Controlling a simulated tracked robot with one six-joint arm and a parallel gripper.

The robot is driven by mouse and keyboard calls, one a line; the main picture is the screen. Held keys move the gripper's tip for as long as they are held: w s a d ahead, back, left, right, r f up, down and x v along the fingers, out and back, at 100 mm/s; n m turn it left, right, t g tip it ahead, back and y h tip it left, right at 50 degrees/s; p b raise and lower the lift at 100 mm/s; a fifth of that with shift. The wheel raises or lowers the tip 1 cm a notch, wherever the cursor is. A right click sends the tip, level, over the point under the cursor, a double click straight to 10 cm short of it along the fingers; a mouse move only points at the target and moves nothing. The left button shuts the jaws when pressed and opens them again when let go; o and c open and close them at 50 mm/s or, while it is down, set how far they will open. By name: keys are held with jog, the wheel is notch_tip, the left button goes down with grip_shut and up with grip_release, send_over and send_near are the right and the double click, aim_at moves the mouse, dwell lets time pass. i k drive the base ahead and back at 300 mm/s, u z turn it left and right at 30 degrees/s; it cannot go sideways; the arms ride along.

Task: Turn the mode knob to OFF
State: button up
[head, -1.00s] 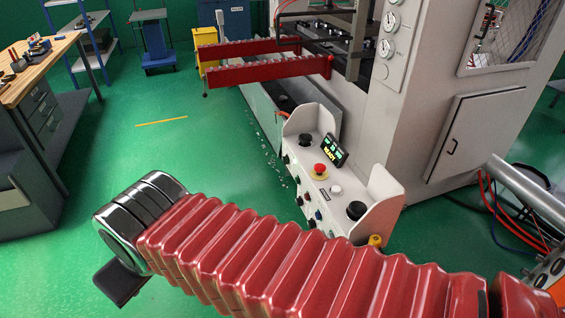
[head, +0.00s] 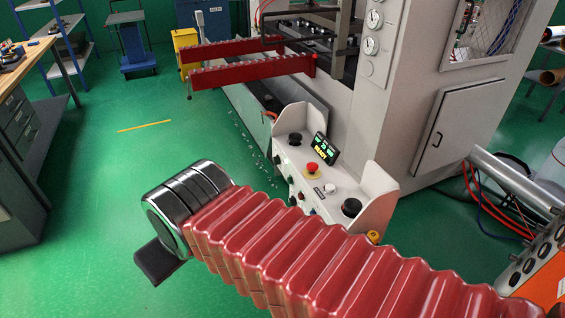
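A white control console (head: 375,188) stands in front of the large machine. On its sloped top are a red mushroom button (head: 312,168), a small lit display (head: 320,148), a white button (head: 330,188) and two black round buttons, one at each end. Several small dark controls (head: 292,200) sit on its front face; I cannot tell which is the mode knob or read its setting. My red-sleeved arm crosses the foreground and covers the console's lower part. A dark block at my gripper (head: 160,262) shows below the chrome wrist, left of and apart from the console; its fingers cannot be made out.
The grey machine (head: 410,110) rises behind the console, with red toothed rails (head: 250,72) reaching left. A workbench (head: 25,125) stands at the left edge. Hoses and a metal pipe (head: 510,180) lie at right. Green floor is open between bench and console.

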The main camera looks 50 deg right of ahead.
aim_at(277, 160)
jog(key=u, duration=0.05)
jog(key=i, duration=1)
jog(key=z, duration=0.05)
